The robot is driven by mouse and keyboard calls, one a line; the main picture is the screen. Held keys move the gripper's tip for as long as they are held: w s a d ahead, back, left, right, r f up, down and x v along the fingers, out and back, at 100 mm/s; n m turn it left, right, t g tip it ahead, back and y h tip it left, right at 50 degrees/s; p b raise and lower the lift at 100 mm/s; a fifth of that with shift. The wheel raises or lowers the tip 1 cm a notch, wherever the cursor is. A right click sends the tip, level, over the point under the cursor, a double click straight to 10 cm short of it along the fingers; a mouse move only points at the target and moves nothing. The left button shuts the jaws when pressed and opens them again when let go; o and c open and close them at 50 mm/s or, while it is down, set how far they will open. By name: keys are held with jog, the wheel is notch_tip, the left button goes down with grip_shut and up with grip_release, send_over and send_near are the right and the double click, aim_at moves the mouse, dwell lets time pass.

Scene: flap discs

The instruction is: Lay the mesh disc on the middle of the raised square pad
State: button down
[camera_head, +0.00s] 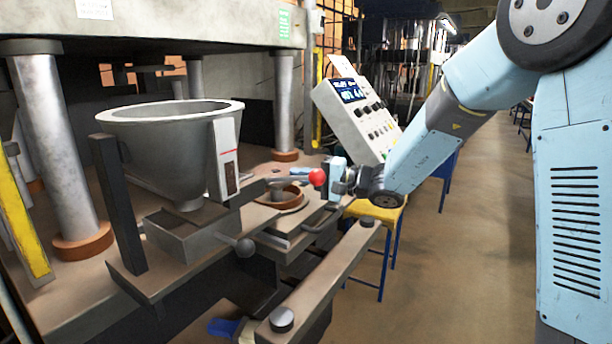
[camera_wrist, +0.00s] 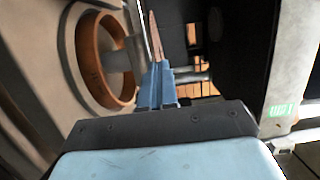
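My gripper (camera_head: 297,171) is at the near edge of the press bed, above a round brown-rimmed ring. In the wrist view its blue fingers (camera_wrist: 158,68) are close together, shut on a thin flat piece (camera_wrist: 154,36) seen nearly edge-on, which appears to be the mesh disc. Its mesh face cannot be made out. In the head view a small flat grey shape (camera_head: 272,180) shows just left of the fingertips, too small to identify. I cannot clearly make out the raised square pad in either view.
A large grey hopper (camera_head: 165,150) stands left of my gripper. A control box (camera_head: 350,115) with a display is behind my wrist. Press columns (camera_head: 284,105) rise behind. A bar (camera_head: 325,275) juts out in front.

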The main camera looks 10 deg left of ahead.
jog(key=shift+f, duration=1.15)
dwell(1.5)
jog(key=c, duration=1.8)
grip_release()
jog(key=shift+o, duration=1.3)
jog(key=shift+s+d, duration=0.15)
jog(key=shift+d, duration=0.75)
jog(key=shift+s+d, duration=0.1)
jog(key=shift+d, duration=0.75)
jog(key=shift+o, duration=0.3)
jog(key=o, duration=0.5)
jog(key=shift+d, duration=0.1)
